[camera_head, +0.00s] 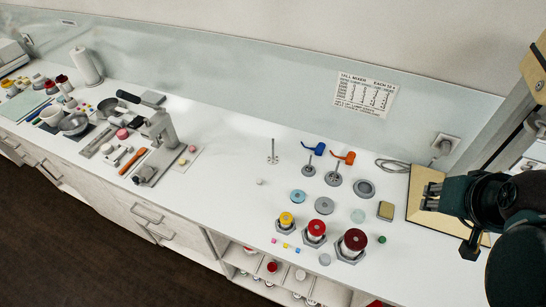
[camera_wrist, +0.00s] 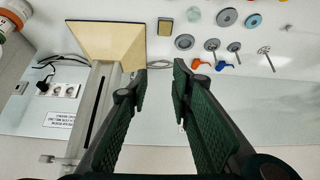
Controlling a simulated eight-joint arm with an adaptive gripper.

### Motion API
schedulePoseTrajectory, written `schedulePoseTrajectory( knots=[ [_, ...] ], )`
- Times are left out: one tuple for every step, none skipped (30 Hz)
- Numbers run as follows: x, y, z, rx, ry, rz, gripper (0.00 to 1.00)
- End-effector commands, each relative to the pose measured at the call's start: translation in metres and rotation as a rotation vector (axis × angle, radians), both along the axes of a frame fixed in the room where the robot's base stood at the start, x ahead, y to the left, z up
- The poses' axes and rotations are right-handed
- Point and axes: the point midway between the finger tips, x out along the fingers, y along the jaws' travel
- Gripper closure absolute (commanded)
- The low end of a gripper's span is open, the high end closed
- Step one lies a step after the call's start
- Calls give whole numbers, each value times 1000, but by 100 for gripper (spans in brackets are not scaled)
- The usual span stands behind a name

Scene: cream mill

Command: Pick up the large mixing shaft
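Three upright shafts stand on the white counter. The right one (camera_head: 334,178), with the widest disc foot, looks like the large mixing shaft; it also shows in the wrist view (camera_wrist: 212,45). A shaft with a smaller disc (camera_head: 309,169) stands left of it, also in the wrist view (camera_wrist: 235,47). My gripper (camera_head: 430,197) is at the right of the head view, well apart from the shafts. In the wrist view its two dark green fingers (camera_wrist: 160,75) are apart with nothing between them.
Orange (camera_head: 347,157) and blue (camera_head: 316,149) hooked pieces are behind the shafts. A grey ring (camera_head: 364,189), several discs and red and yellow pots (camera_head: 315,230) stand nearby. A beige board (camera_head: 425,197) lies below my gripper. The wall runs close behind; the counter left of the shafts is mostly clear.

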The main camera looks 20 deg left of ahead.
Motion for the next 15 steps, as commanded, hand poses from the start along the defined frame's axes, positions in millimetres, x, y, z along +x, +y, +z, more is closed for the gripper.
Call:
schedulePoseTrajectory(
  knots=[
    [7,5,3,-3,8,15,77],
    [10,8,4,-5,13,25,77],
    [15,11,6,-8,19,36,77],
    [19,14,8,-11,25,45,77],
    [23,17,9,-13,31,55,77],
    [28,21,10,-17,38,67,77],
    [32,24,12,-19,43,76,77],
    [35,27,12,-21,48,85,77],
    [41,31,14,-25,56,97,77],
    [44,35,14,-27,62,107,77],
    [48,38,15,-31,67,117,77],
    [53,42,16,-33,74,130,77],
    [57,46,17,-36,79,139,77],
    [61,49,18,-39,84,148,77],
    [66,54,18,-42,92,161,77]
  ],
)
